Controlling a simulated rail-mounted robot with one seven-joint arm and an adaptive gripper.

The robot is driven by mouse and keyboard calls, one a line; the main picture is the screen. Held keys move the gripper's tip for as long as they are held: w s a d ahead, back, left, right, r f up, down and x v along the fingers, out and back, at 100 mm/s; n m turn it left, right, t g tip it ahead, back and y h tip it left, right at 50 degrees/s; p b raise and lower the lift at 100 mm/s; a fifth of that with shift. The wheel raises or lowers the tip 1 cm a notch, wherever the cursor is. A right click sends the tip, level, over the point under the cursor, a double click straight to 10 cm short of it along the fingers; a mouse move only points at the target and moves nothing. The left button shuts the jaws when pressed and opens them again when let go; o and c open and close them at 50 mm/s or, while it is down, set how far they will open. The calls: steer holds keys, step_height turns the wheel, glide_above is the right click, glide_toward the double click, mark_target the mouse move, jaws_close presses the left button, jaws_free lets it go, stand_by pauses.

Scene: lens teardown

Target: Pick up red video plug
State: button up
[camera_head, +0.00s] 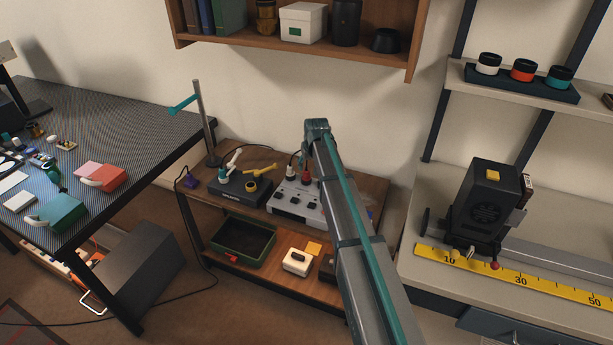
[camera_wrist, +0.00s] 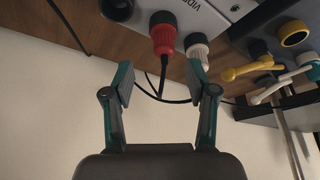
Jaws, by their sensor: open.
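The red video plug (camera_wrist: 165,42) sits upright in the light grey box (camera_wrist: 212,10) lettered "VIDE…" in the wrist view, with a black cable curving from its end. It also shows in the head view as a small red plug (camera_head: 306,177) on the box (camera_head: 284,201), just left of my arm. My gripper (camera_wrist: 161,84) is open and empty, its two fingers apart. The plug lies ahead of the gap between the fingertips, roughly centred and not between the pads.
A white plug (camera_wrist: 197,47) stands close beside the red one, near the right finger. A black plug (camera_wrist: 117,8) is on its left. A dark station with yellow and white tools (camera_head: 240,187) stands left of the box. A green tray (camera_head: 243,243) lies on the lower shelf.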

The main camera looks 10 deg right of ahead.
mark_target(307, 171)
steer(key=shift+a+p+x, duration=0.1)
steer(key=shift+p+x, duration=0.3)
steer(key=shift+x, duration=1.1)
steer(key=shift+a+p+x, duration=0.15)
steer(key=shift+p+x, duration=0.2)
steer(key=shift+x, duration=1.15)
steer(key=shift+w+r, duration=0.1)
jaws_close()
steer(key=shift+r, duration=0.1)
steer(key=shift+r+b, duration=0.35)
steer(key=shift+r, duration=0.2)
steer(key=shift+r+b, duration=0.35)
steer(key=shift+r, duration=0.65)
steer(key=s+r+b, duration=0.1)
steer(key=s+r, duration=0.3)
steer(key=s, duration=0.3)
steer(key=s+d+r+b, duration=0.1)
steer(key=s+r, duration=0.4)
steer(key=s, duration=0.2)
steer(key=shift+d+r+b, duration=0.2)
steer(key=shift+r+b, duration=0.1)
steer(key=shift+r, duration=0.05)
